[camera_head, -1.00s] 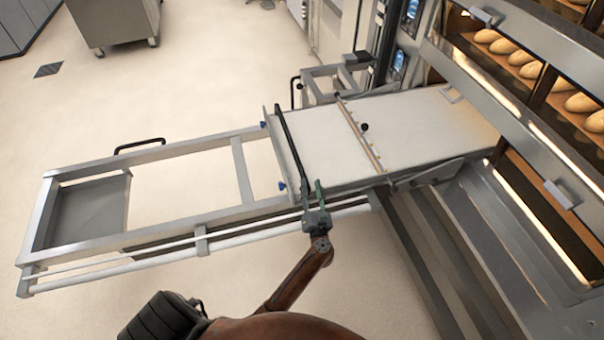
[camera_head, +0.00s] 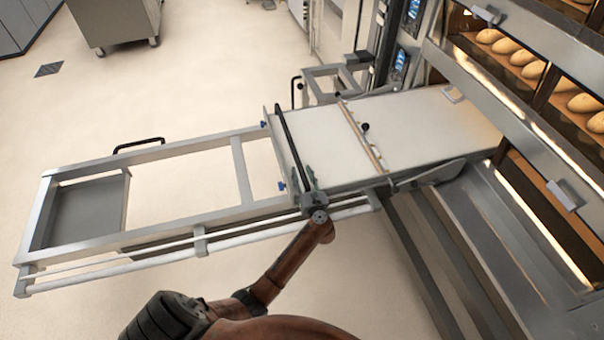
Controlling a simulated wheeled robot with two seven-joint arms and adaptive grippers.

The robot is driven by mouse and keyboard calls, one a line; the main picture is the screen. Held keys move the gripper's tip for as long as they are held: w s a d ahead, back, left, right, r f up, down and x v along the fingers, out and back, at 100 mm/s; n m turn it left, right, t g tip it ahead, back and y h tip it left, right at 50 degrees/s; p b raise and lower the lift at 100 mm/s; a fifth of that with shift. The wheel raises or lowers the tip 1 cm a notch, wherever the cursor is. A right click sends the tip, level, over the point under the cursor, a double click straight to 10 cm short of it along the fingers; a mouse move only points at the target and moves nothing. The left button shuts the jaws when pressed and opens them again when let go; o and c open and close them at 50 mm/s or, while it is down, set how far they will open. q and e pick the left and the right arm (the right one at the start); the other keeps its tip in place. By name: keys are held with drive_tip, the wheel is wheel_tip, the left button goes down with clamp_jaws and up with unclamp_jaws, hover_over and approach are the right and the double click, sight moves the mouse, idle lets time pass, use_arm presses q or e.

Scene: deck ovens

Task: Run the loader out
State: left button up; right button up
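The loader is a long metal frame (camera_head: 190,150) with a pale belt deck (camera_head: 325,135). The deck's right end reaches into an open oven mouth at the right, and the frame's left half is open. A black crossbar (camera_head: 287,140) spans the deck's left end. My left gripper (camera_head: 309,182) is at the near end of this crossbar, its fingers pointing up the picture. The fingers overlap the bar's end, so I cannot tell whether they close on it. My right gripper is not in view.
The deck oven (camera_head: 520,95) with loaves (camera_head: 505,46) on its shelves stands at the right. A black side handle (camera_head: 139,144) is on the frame's far rail. A steel cart (camera_head: 115,22) stands at the back left. The floor left of the loader is clear.

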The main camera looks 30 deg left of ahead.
use_arm(q)
drive_tip(key=shift+c, duration=0.6)
clamp_jaws()
